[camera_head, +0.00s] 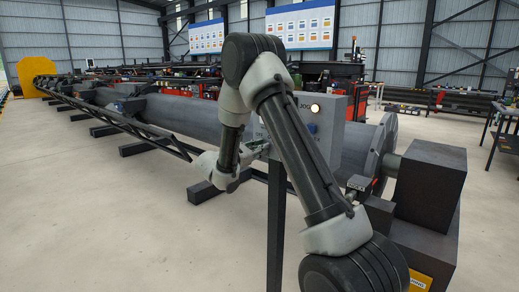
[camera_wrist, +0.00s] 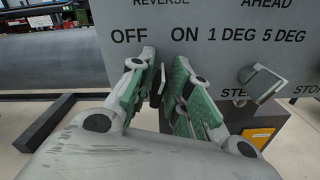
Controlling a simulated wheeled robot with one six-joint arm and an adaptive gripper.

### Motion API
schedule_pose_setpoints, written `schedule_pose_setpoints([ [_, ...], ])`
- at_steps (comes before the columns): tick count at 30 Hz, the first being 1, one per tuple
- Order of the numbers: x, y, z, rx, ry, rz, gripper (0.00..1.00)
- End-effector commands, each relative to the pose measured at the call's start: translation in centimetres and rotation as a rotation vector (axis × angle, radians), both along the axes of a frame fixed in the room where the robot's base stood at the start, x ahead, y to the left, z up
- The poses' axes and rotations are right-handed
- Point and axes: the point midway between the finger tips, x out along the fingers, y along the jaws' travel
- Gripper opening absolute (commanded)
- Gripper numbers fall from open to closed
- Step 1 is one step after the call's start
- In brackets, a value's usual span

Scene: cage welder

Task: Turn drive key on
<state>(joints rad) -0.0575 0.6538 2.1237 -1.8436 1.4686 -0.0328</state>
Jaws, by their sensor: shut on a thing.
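In the wrist view the grey control panel (camera_wrist: 215,20) faces me, with the printed words OFF and ON side by side. My gripper (camera_wrist: 162,78) has its two green-padded fingers below these words, shut on a small dark piece, the drive key (camera_wrist: 160,84). The fingers hide most of the key, so which word it points to cannot be told. In the head view the panel (camera_head: 328,135) is partly behind my arm, and my gripper (camera_head: 254,148) reaches its left side.
A second switch with a pale handle (camera_wrist: 262,82) sits right of my gripper, under 1 DEG and 5 DEG. The floor at left is clear.

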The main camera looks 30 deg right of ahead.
Motion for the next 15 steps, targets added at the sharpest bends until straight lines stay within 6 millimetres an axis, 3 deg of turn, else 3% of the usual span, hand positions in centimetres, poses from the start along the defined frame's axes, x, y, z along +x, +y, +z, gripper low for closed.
schedule_pose_setpoints([
  [15, -0.15, 0.0, -0.12, 0.072, -0.196, 0.0, 0.0],
])
